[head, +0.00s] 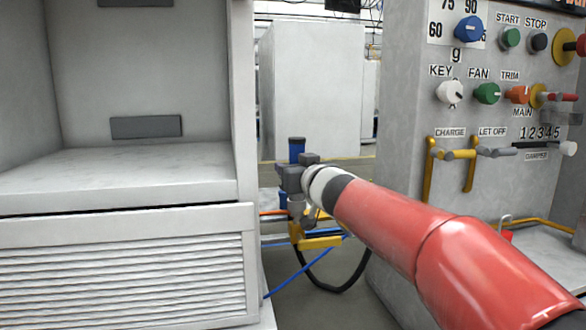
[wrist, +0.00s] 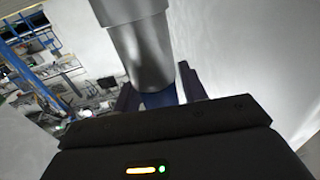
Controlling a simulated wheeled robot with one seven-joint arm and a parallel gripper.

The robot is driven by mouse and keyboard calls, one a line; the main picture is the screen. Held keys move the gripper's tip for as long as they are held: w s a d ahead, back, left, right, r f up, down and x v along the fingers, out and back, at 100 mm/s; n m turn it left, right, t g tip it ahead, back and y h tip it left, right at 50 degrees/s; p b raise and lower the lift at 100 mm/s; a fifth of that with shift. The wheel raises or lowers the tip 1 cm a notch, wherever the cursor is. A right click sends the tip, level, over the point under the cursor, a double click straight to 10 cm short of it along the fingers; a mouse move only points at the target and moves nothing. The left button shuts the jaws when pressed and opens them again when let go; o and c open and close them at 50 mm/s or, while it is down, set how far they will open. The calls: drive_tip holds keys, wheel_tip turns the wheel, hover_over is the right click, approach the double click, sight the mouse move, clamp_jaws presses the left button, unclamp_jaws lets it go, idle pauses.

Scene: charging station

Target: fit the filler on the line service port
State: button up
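My gripper (head: 290,176) is at the end of my red and white arm, in the gap between two grey cabinets. In the wrist view, its dark fingers (wrist: 159,92) are on both sides of a blue part (wrist: 158,100) joined to a thick grey metal cylinder (wrist: 140,48), which I take to be the filler. In the head view, a blue piece (head: 297,150) stands above the gripper, and more blue shows just below it. My gripper hides most of the held thing. I cannot pick out the line service port for certain.
A yellow fitting (head: 318,241) with blue and black hoses is below my gripper. At left is an open grey cabinet (head: 140,180) with a louvred front. At right is a control panel (head: 410,110) with knobs and yellow CHARGE and LET OFF levers (head: 458,155).

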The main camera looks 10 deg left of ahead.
drive_tip(key=shift+o, duration=1.2)
drive_tip(key=shift+f, duration=0.1)
drive_tip(key=v, duration=0.8)
